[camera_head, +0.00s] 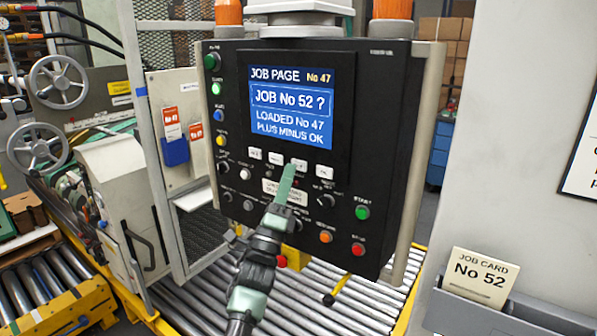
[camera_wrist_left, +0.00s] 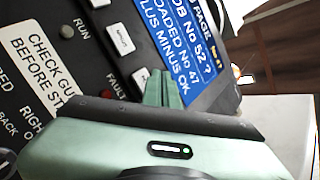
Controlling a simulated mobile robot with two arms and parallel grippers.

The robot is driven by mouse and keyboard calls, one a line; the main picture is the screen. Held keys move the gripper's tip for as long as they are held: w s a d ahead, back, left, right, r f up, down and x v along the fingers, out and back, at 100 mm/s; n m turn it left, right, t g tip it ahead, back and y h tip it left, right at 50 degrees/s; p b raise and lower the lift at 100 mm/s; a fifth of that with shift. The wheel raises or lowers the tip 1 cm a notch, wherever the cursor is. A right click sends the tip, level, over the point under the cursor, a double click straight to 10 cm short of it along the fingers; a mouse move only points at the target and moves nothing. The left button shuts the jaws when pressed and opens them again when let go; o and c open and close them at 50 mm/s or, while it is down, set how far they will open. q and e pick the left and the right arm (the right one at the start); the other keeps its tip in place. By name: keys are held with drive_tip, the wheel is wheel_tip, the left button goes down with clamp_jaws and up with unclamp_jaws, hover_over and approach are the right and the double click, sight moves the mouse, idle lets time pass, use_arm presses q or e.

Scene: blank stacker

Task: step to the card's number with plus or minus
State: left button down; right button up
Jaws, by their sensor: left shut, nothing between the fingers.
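The black control panel (camera_head: 385,120) faces me. Its blue screen (camera_head: 300,101) reads JOB PAGE No 47, JOB No 52 ?, LOADED No 47, PLUS MINUS OK. A row of white keys sits below it; one key (camera_head: 299,164) is beside my left gripper (camera_head: 289,170). The job card (camera_head: 482,277) reads No 52. My left gripper is shut and empty, its tips at the key row; I cannot tell if they touch. In the left wrist view the green fingers (camera_wrist_left: 163,90) partly cover a white key (camera_wrist_left: 141,79); another key (camera_wrist_left: 120,38) is clear. Key labels are unreadable. My right gripper is not in view.
Coloured buttons line the panel's left side, with green (camera_head: 362,212), orange (camera_head: 326,236) and red (camera_head: 358,249) ones at lower right. The card stands in a grey holder (camera_head: 520,312). A roller conveyor (camera_head: 345,310) runs below. Handwheels (camera_head: 58,82) stand at left.

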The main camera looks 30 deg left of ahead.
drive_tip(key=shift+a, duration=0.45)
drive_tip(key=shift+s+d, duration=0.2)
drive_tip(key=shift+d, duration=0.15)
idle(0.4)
use_arm(q)
drive_tip(key=shift+w, duration=0.1)
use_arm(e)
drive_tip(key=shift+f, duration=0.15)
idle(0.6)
use_arm(q)
drive_tip(key=shift+w+b, duration=0.4)
drive_tip(key=shift+w, duration=0.05)
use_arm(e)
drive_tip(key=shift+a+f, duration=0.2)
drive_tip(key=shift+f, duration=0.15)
